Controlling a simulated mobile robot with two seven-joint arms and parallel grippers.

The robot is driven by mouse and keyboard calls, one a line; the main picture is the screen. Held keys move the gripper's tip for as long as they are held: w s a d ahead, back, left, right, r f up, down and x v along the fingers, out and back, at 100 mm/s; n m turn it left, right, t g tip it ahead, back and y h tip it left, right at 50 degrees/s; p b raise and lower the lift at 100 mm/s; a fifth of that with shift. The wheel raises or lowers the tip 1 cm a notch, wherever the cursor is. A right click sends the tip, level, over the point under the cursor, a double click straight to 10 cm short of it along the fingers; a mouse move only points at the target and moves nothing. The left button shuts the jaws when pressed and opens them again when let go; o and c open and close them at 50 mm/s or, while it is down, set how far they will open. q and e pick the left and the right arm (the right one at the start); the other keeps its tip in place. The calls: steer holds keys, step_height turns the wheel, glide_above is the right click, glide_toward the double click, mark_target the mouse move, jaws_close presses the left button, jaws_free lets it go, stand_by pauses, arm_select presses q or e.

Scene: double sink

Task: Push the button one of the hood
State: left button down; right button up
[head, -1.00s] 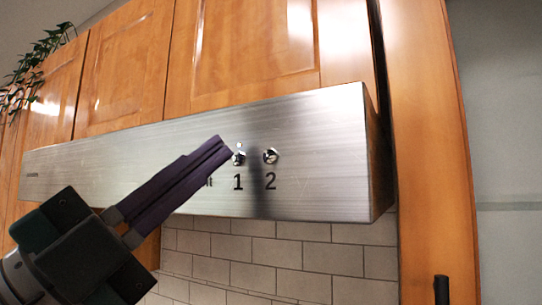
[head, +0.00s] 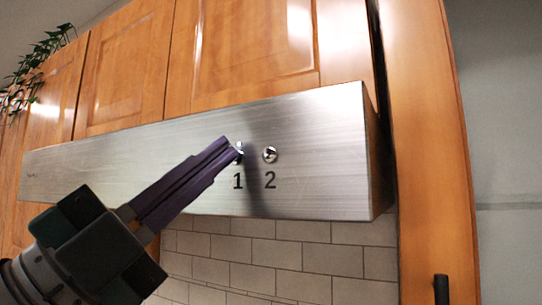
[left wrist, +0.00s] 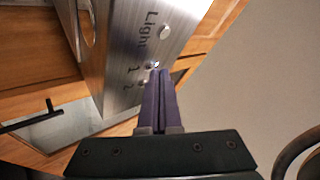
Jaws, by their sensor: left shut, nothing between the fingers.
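The stainless steel hood (head: 320,150) spans the head view below the cabinets. Its front carries round metal buttons above the labels 1 and 2. Button one (head: 240,149) is partly hidden by the tips of my left gripper (head: 230,147). Button two (head: 270,155) is in clear view to its right. My left gripper is shut and empty, its purple fingers together. In the left wrist view, the fingertips (left wrist: 160,73) are close to button one (left wrist: 152,64); I cannot tell whether they touch it. My right gripper is not in view.
The Light button (left wrist: 165,31) shows farther along the hood in the left wrist view. Wooden cabinets (head: 240,60) are above the hood, and a tall wooden panel (head: 430,150) stands at its right. White tiles (head: 300,255) are below.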

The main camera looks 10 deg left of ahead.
arm_select(q)
steer(key=shift+w, duration=0.15)
stand_by(0.4)
steer(key=shift+s+a, duration=0.15)
steer(key=shift+s, duration=0.45)
steer(key=shift+s, duration=0.1)
steer(key=shift+s+a, duration=0.35)
steer(key=shift+s, duration=0.55)
steer(key=shift+s+a, duration=0.35)
steer(key=shift+s, duration=0.6)
steer(key=shift+s+a, duration=0.35)
steer(key=shift+s, duration=0.55)
